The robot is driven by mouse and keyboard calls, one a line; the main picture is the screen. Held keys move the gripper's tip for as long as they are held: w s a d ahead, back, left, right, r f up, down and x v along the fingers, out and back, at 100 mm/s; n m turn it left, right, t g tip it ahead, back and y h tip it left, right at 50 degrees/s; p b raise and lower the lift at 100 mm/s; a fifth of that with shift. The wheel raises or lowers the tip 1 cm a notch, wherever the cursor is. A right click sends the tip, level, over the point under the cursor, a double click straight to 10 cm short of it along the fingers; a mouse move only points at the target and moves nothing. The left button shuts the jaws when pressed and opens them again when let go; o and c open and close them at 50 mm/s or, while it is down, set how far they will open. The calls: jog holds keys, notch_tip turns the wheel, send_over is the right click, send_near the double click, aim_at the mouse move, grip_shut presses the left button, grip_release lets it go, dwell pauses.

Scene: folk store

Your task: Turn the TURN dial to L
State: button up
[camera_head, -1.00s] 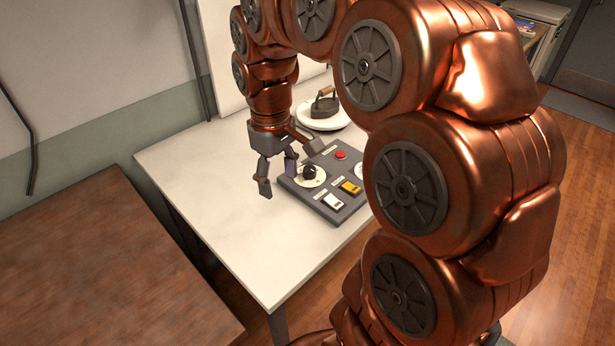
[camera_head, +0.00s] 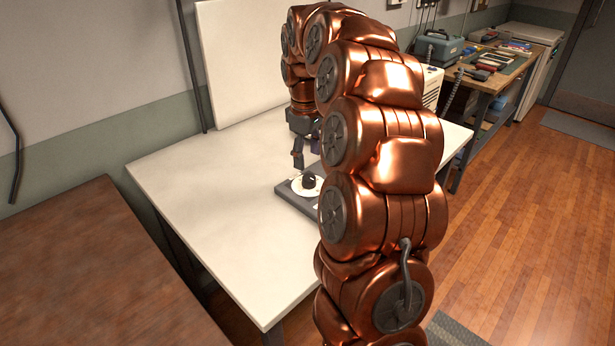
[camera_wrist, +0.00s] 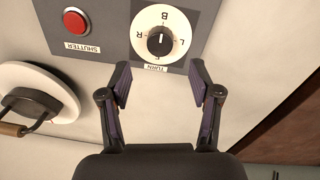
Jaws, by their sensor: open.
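The TURN dial is a black knob (camera_wrist: 160,40) on a white disc lettered B, L, F and R, set in a grey panel (camera_wrist: 115,35). In the wrist view its white mark points up, towards B; L is on the right. The knob (camera_head: 309,181) and part of the panel (camera_head: 290,196) also show in the head view; my arm hides the rest. My gripper (camera_wrist: 161,82) is open and empty, its fingers apart and just below the dial in the wrist view. In the head view my gripper (camera_head: 306,151) hangs above and behind the knob, not touching it.
A red SHUTTER button (camera_wrist: 76,21) sits beside the dial on the panel. A white plate (camera_wrist: 62,78) holds a dark iron (camera_wrist: 32,106) with a wooden handle. The white table (camera_head: 215,190) is clear left of the panel. A brown table (camera_head: 90,265) stands nearer.

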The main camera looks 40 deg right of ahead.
aim_at(308, 177)
jog(key=shift+d+f+p, duration=0.15)
jog(key=shift+f+p, duration=0.25)
jog(key=shift+f, duration=3)
jog(key=c, duration=1.1)
